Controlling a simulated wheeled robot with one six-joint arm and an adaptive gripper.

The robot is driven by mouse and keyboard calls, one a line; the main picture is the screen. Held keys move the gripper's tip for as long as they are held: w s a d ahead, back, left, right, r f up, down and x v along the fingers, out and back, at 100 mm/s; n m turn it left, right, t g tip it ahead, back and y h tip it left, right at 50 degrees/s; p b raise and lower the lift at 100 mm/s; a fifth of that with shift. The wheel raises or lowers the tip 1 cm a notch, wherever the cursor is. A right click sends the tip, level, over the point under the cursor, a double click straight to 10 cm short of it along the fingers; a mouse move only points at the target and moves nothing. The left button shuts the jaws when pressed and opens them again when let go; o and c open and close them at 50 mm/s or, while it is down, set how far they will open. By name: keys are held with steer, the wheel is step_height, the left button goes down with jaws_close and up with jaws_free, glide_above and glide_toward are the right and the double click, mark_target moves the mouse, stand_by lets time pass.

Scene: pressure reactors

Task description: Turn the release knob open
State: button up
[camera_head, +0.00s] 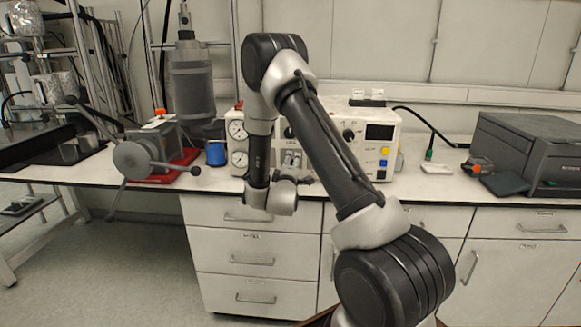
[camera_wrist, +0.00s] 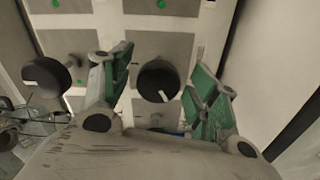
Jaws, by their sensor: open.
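A white control box (camera_head: 238,170) with gauges and knobs stands on the bench in the head view, partly hidden by my arm. In the wrist view, a round black knob (camera_wrist: 158,80) with a white pointer mark lies between the fingers of my gripper (camera_wrist: 165,80). My gripper is open, with a green-padded finger on each side of this knob and a visible gap on the right. Contact on the left cannot be told. A second black knob (camera_wrist: 45,76) is outside the left finger. No readable label shows which is the release knob.
A dark grey instrument (camera_head: 530,150) stands at the right. Drawers with handles are below the bench. Some benchtop right of the box is clear.

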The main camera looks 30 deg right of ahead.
steer(key=v, duration=1.2)
